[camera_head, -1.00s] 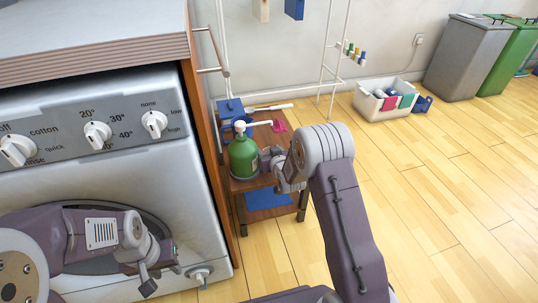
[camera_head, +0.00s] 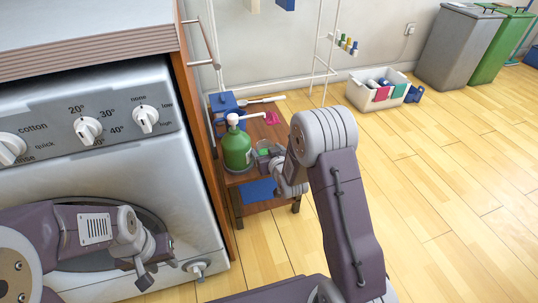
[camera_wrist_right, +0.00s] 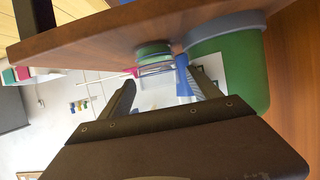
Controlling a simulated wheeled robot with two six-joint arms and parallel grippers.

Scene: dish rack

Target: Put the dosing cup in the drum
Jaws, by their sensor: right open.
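The dosing cup (camera_wrist_right: 155,60), small and clear with green in it, is in the right wrist view beside the green bottle. In the head view, a bit of green (camera_head: 264,152) shows at my right gripper (camera_head: 267,158), which largely hides it. My right gripper is open in the wrist view (camera_wrist_right: 162,88), its fingers pointing at the cup, one toward each side; I see no grip on it. The drum (camera_head: 95,262) is behind the round opening in the washing machine front, partly covered by my left arm. My left gripper (camera_head: 157,268) is in front of the opening, fingers apart, apparently empty.
A green pump bottle (camera_head: 237,150) stands on the small wooden shelf table (camera_head: 252,180), close to my right gripper. A blue box (camera_head: 222,103), a brush and a pink item are behind it. A white bin (camera_head: 362,98) and free floor lie to the right.

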